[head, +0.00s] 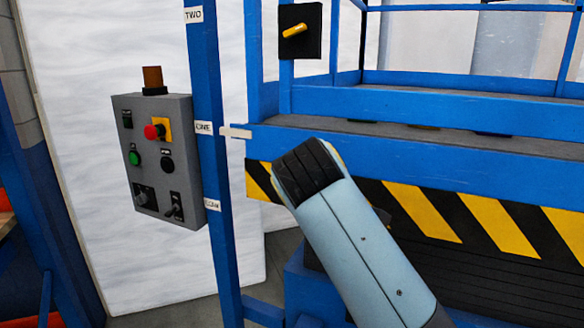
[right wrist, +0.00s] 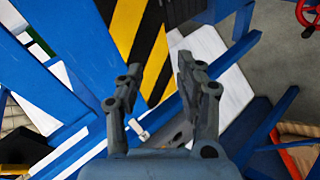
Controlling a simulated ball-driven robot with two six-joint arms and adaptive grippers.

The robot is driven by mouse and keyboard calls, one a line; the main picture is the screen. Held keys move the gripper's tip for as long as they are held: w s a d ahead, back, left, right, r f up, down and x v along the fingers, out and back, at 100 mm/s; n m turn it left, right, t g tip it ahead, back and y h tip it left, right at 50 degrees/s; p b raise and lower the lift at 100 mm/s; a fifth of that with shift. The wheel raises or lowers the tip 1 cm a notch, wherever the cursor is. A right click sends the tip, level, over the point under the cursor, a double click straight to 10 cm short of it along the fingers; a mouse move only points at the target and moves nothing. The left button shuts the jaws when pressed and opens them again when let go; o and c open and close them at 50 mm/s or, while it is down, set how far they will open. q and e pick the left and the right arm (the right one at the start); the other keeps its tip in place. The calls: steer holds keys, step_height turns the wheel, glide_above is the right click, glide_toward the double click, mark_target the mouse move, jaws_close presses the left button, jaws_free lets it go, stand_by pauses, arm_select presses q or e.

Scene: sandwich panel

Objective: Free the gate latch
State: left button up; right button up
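The gate latch is a yellow handle (head: 295,31) on a black plate (head: 312,42), fixed to the blue gate post at the top of the head view. The handle lies close to level, tilted slightly up to the right. My right arm reaches in from the bottom of the head view, its dark joint below the latch; its gripper is hidden there. In the right wrist view my right gripper (right wrist: 160,66) is open, with nothing between its fingers. My left gripper is not in view.
A grey control box (head: 160,160) with a red button and orange beacon hangs left of a blue post (head: 208,90) carrying white labels. A blue platform (head: 430,160) with yellow-black stripes (head: 422,210) stands behind my arm. A red wheel (right wrist: 304,12) shows in the right wrist view.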

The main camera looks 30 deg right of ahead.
steer(key=w+r+n+t+h, duration=0.1)
steer(key=w+r+h, duration=0.1)
steer(key=w+r, duration=0.4)
steer(key=w+r+n+h, duration=0.1)
steer(key=w+r+h, duration=0.15)
steer(key=r, duration=0.55)
steer(key=n+h, duration=0.3)
glide_toward(291, 31)
steer(key=shift+t, duration=0.3)
steer(key=p+x, duration=0.3)
steer(key=x, duration=0.6)
steer(key=shift+s+d+p, duration=0.1)
steer(key=shift+p, duration=0.3)
steer(key=shift+x, duration=0.75)
steer(key=shift+f, duration=0.2)
